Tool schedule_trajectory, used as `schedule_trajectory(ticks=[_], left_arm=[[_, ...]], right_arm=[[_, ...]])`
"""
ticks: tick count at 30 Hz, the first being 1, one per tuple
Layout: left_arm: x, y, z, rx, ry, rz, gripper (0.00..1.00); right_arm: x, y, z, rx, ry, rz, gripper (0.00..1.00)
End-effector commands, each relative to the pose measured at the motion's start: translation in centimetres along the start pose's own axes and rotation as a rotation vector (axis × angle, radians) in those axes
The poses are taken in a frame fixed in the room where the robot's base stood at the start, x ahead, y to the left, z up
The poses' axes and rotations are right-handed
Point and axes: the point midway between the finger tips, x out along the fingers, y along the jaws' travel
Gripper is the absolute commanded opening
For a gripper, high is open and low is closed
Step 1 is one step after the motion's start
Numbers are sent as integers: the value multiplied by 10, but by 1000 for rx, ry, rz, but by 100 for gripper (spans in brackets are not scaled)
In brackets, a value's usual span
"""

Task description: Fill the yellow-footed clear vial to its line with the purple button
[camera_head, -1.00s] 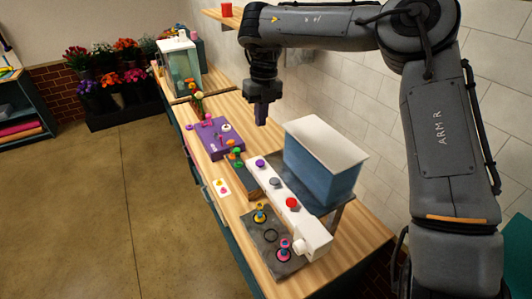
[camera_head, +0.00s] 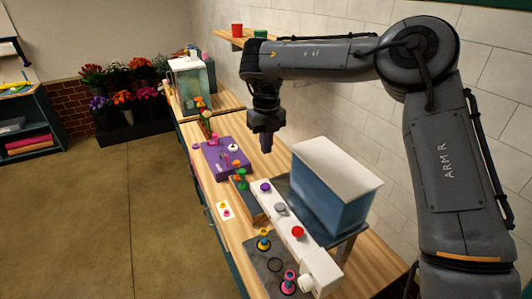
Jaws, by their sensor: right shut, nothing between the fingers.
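A small vial with a yellow foot (camera_head: 263,241) stands on the dark mat (camera_head: 254,255) in front of the white dispenser bar (camera_head: 289,218); its fill line and contents are too small to make out. The purple button (camera_head: 265,187) is at the far end of the bar, with a grey button (camera_head: 280,208) and a red button (camera_head: 298,231) nearer. My right gripper (camera_head: 266,147) is shut and empty, pointing down above the counter beyond the purple button, apart from it. My left gripper is not in view.
A pink-footed vial (camera_head: 289,283) stands at the mat's near end. A blue tank with a white lid (camera_head: 335,182) stands right of the bar. A purple stand (camera_head: 221,158) and a picture card (camera_head: 225,211) are on the counter. Flower pots (camera_head: 125,98) stand on the far floor.

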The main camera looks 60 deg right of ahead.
Motion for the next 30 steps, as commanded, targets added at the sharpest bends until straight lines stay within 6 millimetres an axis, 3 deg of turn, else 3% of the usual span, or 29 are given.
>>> schedule_trajectory(ticks=[18,24,30], left_arm=[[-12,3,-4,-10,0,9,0],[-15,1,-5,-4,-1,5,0],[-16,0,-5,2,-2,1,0]], right_arm=[[103,0,-1,2,3,1,0],[121,0,0,0,1,1,0],[126,0,0,1,0,1,0]])
